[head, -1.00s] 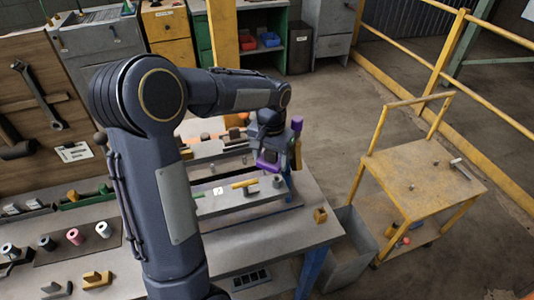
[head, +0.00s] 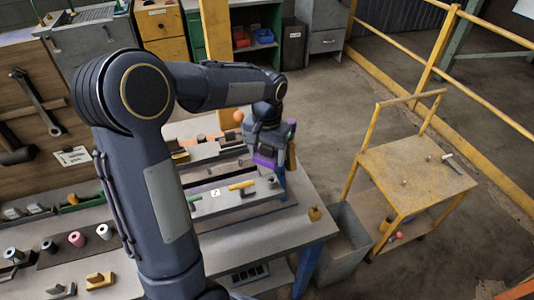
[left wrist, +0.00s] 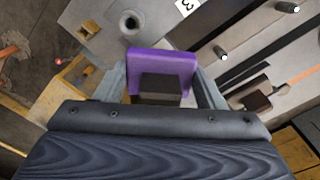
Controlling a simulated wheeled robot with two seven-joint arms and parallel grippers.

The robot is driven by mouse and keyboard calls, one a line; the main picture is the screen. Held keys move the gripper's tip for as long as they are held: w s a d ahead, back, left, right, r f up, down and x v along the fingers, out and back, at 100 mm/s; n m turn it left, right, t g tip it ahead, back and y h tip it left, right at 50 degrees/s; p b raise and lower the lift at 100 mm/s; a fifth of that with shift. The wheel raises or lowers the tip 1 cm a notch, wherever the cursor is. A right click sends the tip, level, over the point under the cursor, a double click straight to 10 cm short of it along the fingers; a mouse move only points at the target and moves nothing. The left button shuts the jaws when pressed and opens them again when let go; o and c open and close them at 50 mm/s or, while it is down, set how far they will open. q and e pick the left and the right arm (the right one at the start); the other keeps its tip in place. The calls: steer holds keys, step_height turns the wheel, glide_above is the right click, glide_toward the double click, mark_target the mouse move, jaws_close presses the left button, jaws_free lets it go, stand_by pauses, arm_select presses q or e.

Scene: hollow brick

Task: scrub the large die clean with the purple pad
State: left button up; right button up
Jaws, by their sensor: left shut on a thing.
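My left gripper (head: 266,150) is shut on the purple pad (head: 265,160) and holds it over the right part of the workbench. In the left wrist view the pad (left wrist: 187,62) stands between the two fingers, with a dark block in front of its lower part. Below it in the head view is a long grey block (head: 225,204) with a white number tag and a yellow bar. It may be the large die, but I cannot tell for sure. The left wrist view shows a grey plate with a round hole (left wrist: 130,20). Contact with the pad is unclear. My right gripper is out of view.
A small yellow-brown block (head: 314,213) sits near the bench's right corner. A grey bin (head: 343,245) stands beside the bench, and a yellow cart (head: 415,165) is to the right. Several spools and small parts crowd the bench's left side.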

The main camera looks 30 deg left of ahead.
arm_select(q)
steer(key=shift+r+p, duration=0.4)
steer(key=shift+r, duration=0.45)
steer(key=shift+r, duration=1.55)
steer(key=shift+f, duration=0.1)
